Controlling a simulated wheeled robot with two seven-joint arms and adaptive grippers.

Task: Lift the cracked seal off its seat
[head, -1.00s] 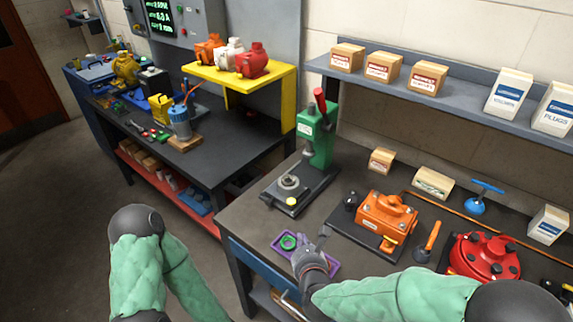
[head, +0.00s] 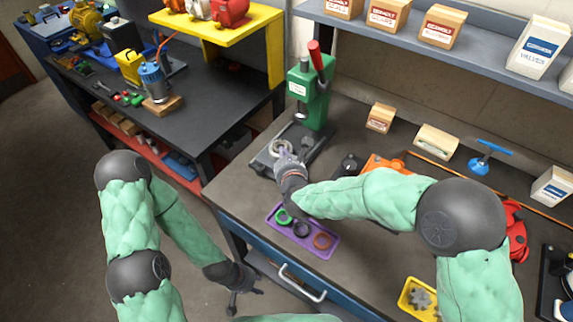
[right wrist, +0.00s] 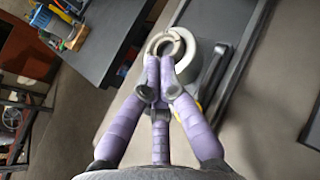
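The press (head: 315,90) is green with a red lever and stands on a dark base plate. On its base is a round pale grey seat, which shows in the right wrist view (right wrist: 188,68). A light ring, seemingly the cracked seal (right wrist: 174,38), lies on the seat's top. My right gripper (head: 284,154) is at the seat, its purple fingers drawn close together with the tips at the ring's near edge. Whether they pinch the ring is hidden. My left gripper (head: 240,298) hangs in front of the bench, fingers apart and empty.
A purple tray (head: 328,250) with a green, a black and a brown ring lies in front of my right arm. A yellow tray (head: 407,302) with grey gears stands at the front right. An orange machine (head: 380,163) and red housing (head: 517,235) are partly behind my arm.

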